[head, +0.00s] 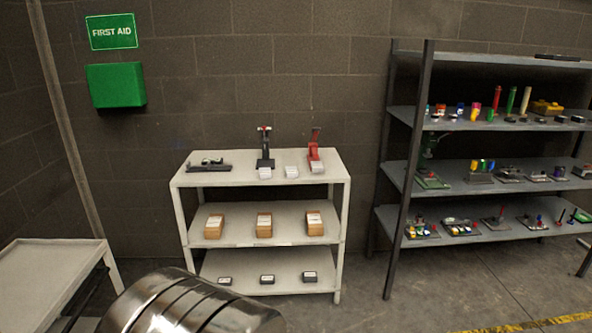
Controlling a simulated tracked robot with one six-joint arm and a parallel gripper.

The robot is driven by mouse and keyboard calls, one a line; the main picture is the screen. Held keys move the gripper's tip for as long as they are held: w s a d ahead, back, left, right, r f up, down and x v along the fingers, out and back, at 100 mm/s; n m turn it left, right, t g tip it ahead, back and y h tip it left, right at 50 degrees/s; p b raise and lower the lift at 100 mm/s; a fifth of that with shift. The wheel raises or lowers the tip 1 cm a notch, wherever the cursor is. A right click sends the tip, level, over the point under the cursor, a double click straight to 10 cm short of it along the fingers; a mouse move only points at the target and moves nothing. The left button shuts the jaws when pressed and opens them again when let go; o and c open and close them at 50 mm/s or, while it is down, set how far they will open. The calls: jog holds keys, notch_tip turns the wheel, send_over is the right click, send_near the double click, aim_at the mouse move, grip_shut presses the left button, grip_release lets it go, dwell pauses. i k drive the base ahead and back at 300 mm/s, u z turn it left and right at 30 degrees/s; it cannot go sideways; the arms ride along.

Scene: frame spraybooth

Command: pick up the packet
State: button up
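Several small things on a white three-tier shelf (187,253) could be the packet; I cannot tell which one is meant. Small white blocks or packets (291,171) lie on the top tier, by a black upright tool (265,150) and a red upright tool (314,152). Three brown boxes with pale tops (264,226) stand in a row on the middle tier. Three small dark items with pale labels (267,279) lie on the bottom tier. My gripper is not in view; a rounded metal part of mine fills the bottom left of the picture.
A dark flat device (208,165) lies on the top tier's left. A grey rack (413,150) with many small parts stands at right. A white table (48,262) is at left. A green first aid box (116,85) hangs on the wall. Floor right of the shelf is clear.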

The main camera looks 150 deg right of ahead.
aim_at(316, 166)
jog(key=z, duration=5.5)
